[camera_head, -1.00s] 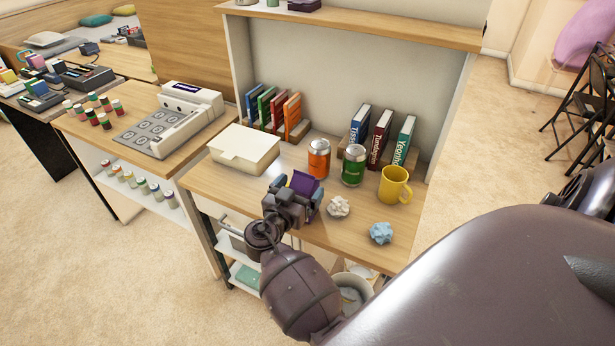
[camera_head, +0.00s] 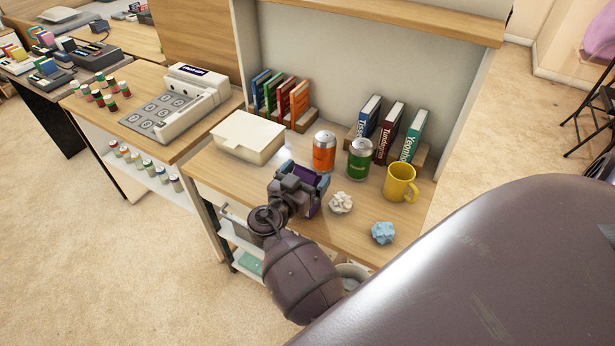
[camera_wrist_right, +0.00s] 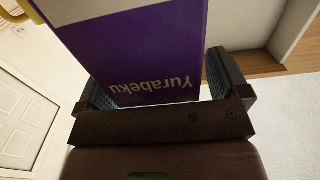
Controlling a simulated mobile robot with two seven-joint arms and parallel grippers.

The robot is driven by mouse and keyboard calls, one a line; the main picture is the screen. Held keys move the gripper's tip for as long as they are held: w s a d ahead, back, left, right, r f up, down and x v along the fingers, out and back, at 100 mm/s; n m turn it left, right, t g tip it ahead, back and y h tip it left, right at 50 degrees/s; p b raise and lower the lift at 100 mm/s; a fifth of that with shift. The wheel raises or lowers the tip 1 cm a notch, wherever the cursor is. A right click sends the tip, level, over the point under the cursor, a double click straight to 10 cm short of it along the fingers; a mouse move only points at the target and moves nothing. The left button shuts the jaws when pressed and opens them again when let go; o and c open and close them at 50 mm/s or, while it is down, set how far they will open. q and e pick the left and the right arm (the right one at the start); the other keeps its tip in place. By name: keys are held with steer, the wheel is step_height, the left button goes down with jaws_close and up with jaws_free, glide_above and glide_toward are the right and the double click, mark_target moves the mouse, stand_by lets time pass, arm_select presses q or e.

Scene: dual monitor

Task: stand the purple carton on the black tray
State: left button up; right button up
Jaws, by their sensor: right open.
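The purple carton (camera_head: 314,181) is mostly hidden by my right gripper (camera_head: 309,183) at the front of the wooden desk. In the right wrist view the carton (camera_wrist_right: 160,55) shows purple with white "Yurabeku" lettering and a pale band. It lies between the two fingers of the open right gripper (camera_wrist_right: 168,85), with a gap beside the right finger. Whether the carton touches the desk cannot be told. Dark trays (camera_head: 92,62) with small coloured boxes stand on the far-left table; I cannot tell whether one is the task's black tray. My left gripper is not in view.
On the desk are a white box (camera_head: 247,138), orange can (camera_head: 324,152), green can (camera_head: 359,160), yellow mug (camera_head: 400,183), white crumpled paper (camera_head: 340,203) and blue crumpled paper (camera_head: 383,233). Books (camera_head: 388,130) stand behind. A card machine (camera_head: 178,103) is on the adjoining counter.

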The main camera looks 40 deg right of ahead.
steer(key=c, duration=1.6)
jaws_close()
steer(key=shift+r, duration=0.1)
